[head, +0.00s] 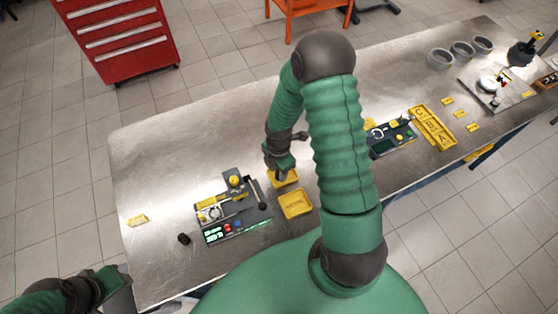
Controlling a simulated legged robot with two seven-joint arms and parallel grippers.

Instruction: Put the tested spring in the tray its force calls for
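The spring tester (238,226), a dark device with a lit green display, a lever and red and blue buttons, stands on the left half of the steel bench. Two small yellow trays are right of it: a front tray (295,204), with dark lettering and no spring visible in it, and a back tray (287,180), partly covered by my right gripper. My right gripper (280,174) points down at the back tray; its fingertips are too small to read. I cannot make out a spring. My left gripper (122,281) is at the bench's front left edge, away from the trays.
A small dark cylinder (184,239) lies left of the tester, near a yellow label (138,220). Right of my arm are another device (394,138), a yellow compartment tray (446,141) and grey bowls (441,59). The bench's back left is clear.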

